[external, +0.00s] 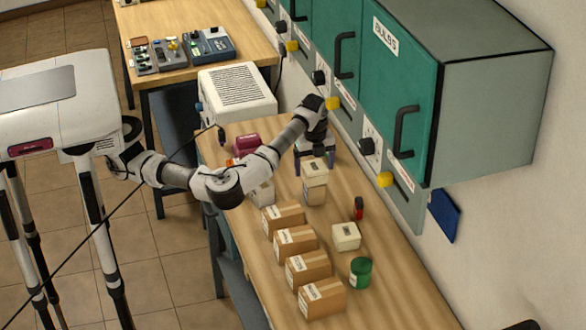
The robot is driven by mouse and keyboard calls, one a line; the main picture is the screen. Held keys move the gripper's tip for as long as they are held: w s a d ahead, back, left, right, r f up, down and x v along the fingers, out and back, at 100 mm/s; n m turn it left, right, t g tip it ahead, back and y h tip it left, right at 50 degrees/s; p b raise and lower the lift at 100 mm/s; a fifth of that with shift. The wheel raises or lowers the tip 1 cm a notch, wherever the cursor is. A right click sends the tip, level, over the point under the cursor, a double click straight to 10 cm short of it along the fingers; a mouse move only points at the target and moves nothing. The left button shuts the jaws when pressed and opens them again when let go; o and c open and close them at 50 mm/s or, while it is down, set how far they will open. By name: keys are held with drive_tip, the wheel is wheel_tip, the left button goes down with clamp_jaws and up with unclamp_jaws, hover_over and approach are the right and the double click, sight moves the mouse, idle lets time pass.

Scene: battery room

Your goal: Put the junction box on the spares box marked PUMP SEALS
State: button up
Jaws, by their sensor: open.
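My gripper (315,158) is open, pointing down at the back of the bench, with its fingers around or just above the top of a cream box (316,169). This cream box appears to sit on a tan block or carton (315,193); the join is hard to make out. Another cream box with a dark label (346,236) stands on the bench to the right of the cardboard row. I cannot tell which cream box is the junction box. Several cardboard spares boxes (295,241) stand in a row; their labels are too small to read, so PUMP SEALS cannot be picked out.
A green canister (361,271) and a small red-and-black item (358,208) stand right of the row. A magenta item (246,144) and a white box (262,192) are near my forearm. Green wall cabinets (400,90) overhang the back. The bench's right front is clear.

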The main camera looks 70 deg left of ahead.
sight(314, 166)
wheel_tip(314, 166, up, 11)
drive_tip(key=b, duration=0.1)
drive_tip(key=shift+r, duration=0.15)
